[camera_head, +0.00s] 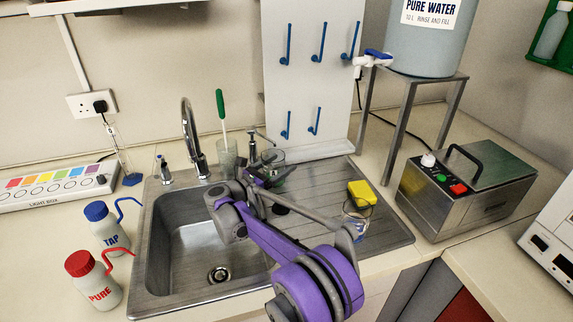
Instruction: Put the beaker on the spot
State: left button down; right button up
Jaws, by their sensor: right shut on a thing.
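My right gripper (266,180) is at the back of the sink, near the left end of the ridged drainer. It is shut on a clear glass beaker (278,158), partly hidden by the dark fingers and grey wrist. Whether the beaker's base touches the drainer cannot be told. A small dark patch (281,209) shows on the drainer just below the gripper; I cannot tell if it is a marked spot. Another clear glass vessel (354,227) stands near the drainer's front, partly behind my purple arm. My left gripper is out of view.
A glass with a green-handled brush (228,153) stands left of the gripper, beside the tap (190,130). A yellow sponge (361,193) lies on the drainer (385,230). The metal sink basin (195,250) is empty. Wash bottles (107,228) stand left; a metal bath (465,190) stands right.

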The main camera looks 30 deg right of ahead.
jog(key=x, duration=0.3)
jog(key=shift+d, duration=0.25)
jog(key=shift+f, duration=0.85)
jog(key=shift+a+r, duration=0.1)
jog(key=shift+a, duration=0.05)
jog(key=o, duration=1.2)
jog(key=shift+c, duration=0.2)
jog(key=shift+a, duration=0.2)
jog(key=v, duration=1.1)
jog(key=shift+s+a, duration=0.1)
jog(key=shift+a, duration=0.15)
